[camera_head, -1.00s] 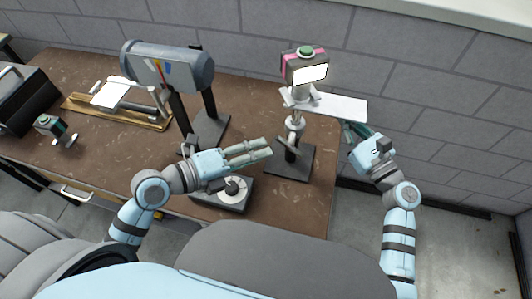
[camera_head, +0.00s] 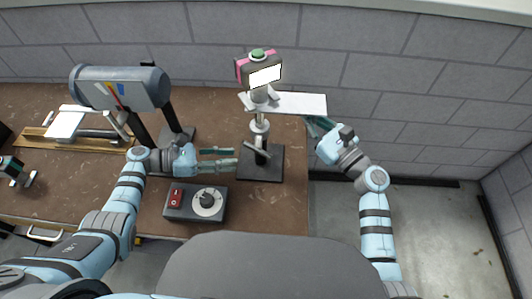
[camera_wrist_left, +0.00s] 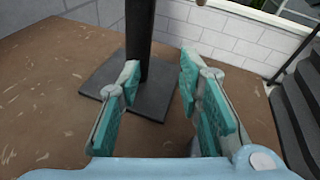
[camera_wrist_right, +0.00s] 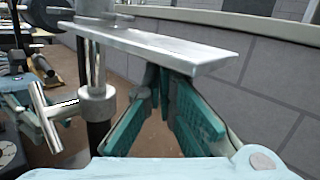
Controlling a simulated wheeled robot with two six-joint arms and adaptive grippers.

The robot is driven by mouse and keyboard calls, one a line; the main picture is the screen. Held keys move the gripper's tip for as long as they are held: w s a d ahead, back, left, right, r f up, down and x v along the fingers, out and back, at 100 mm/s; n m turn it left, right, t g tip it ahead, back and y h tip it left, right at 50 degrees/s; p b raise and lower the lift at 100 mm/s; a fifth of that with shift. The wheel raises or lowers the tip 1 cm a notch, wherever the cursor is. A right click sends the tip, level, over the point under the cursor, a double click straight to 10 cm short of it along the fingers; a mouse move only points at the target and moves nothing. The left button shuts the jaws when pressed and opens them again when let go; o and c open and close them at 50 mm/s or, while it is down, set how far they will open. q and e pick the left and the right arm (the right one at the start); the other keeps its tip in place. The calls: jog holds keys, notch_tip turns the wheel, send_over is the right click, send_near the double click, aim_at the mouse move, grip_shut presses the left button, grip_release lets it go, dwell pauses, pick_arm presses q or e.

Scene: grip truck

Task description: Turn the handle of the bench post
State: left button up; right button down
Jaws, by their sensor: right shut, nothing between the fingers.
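The bench post (camera_head: 259,128) stands upright on a square black base (camera_head: 261,175) near the table's right end. Its silver T-shaped handle (camera_head: 257,151) juts from the lower shaft and shows larger in the right wrist view (camera_wrist_right: 46,117). My left gripper (camera_head: 232,158) is open and empty, just left of the post and pointing at it. In the left wrist view the dark shaft (camera_wrist_left: 140,45) and base lie beyond its spread fingers. My right gripper (camera_head: 312,124) is shut and empty, at the right end of the post's flat plate (camera_head: 298,104); its tips are close under the plate (camera_wrist_right: 160,48), contact unclear.
A control box (camera_head: 182,203) with a red switch and dial sits in front of my left gripper. The wall is behind; open floor lies right of the table.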

aim_at(266, 157)
pick_arm(q)
notch_tip(266, 157, up, 5)
jog(key=s+m+g+h, duration=0.2)
jog(key=h, duration=0.1)
jog(key=d, duration=0.7)
jog(key=w+d, duration=0.1)
jog(key=d, duration=0.3)
jog(key=shift+d+f, duration=0.15)
jog(key=shift+d, duration=0.15)
grip_shut()
